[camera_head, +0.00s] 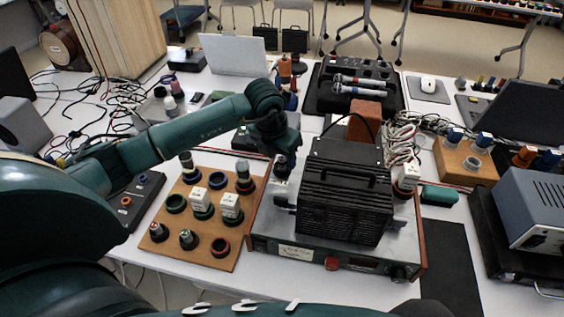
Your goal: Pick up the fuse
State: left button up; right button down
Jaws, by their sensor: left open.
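My left arm comes in from the left and bends down at the wrist. My left gripper (283,188) is open, over the left side of the black finned device, by the right edge of a wooden board (217,258). On the board, two white printed blocks (202,199) (230,204) stand in dark round sockets. I cannot tell which piece is the fuse. Another white block (408,177) stands at the device's right. My right gripper is not in view.
The black finned device (343,205) sits on a wide panel (295,253) with a red switch. A wooden block with round holders (465,160) and a blue-grey box (535,207) stand right. Loose cables (95,120) spread across the back left. White table shows in front of the board.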

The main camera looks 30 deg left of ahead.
pick_arm(q)
jog(key=shift+f, duration=0.2)
grip_shut()
dwell(0.3)
jog(key=shift+r, duration=0.1)
